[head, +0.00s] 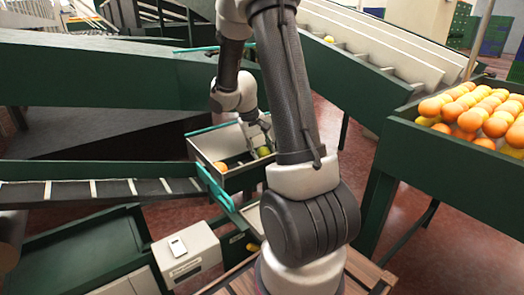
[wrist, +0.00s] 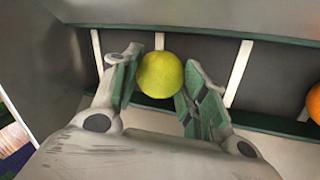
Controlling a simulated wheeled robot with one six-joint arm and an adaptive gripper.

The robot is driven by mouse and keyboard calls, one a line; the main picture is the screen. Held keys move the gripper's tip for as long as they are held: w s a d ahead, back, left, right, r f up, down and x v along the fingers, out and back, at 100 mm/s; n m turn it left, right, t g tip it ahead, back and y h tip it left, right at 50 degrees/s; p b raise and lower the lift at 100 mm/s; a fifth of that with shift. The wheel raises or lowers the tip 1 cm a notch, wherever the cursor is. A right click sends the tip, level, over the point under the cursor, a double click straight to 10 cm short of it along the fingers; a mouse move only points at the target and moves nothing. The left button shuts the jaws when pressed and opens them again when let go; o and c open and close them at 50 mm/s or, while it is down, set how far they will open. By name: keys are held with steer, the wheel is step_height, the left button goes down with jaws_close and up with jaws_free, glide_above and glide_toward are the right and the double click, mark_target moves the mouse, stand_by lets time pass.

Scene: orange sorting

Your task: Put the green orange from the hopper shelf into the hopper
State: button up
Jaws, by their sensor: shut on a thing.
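The green orange (wrist: 160,75) is yellow-green and sits between the two fingers of my gripper (wrist: 155,90) in the wrist view. My gripper is shut on it. Behind it is the dark surface of the shelf (wrist: 200,62) with white slats; I cannot tell whether the fruit touches it. In the head view my gripper (head: 260,138) is over a green-walled, pale-lined box (head: 205,140), and the green orange (head: 264,152) shows just below the fingers. I cannot tell which part is the hopper.
An ordinary orange (head: 221,167) lies left of my gripper; an orange also shows at the wrist view's right edge (wrist: 314,103). A heaped bin of oranges (head: 475,112) stands at right. A slatted conveyor (head: 95,190) and a white box (head: 187,255) are at lower left.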

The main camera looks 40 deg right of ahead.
steer(key=o, duration=1)
steer(key=shift+f, duration=0.1)
steer(key=shift+o, duration=0.2)
steer(key=v, duration=1.2)
steer(key=s+a+r+n+t+y, duration=0.1)
steer(key=s+a+r+t, duration=0.1)
steer(key=s, duration=0.4)
steer(key=s+a+r+n+t+y, duration=0.1)
steer(key=s+a+r, duration=0.2)
steer(key=s+a, duration=0.3)
steer(key=s+a+r+n+t+y, duration=0.1)
steer(key=s+a+r+t, duration=0.1)
steer(key=s, duration=0.6)
steer(key=a+r, duration=0.1)
steer(key=a, duration=0.1)
steer(key=shift+s+a+r+n+t, duration=0.25)
steer(key=shift+a+r+n+t, duration=0.05)
steer(key=shift+a+r, duration=0.1)
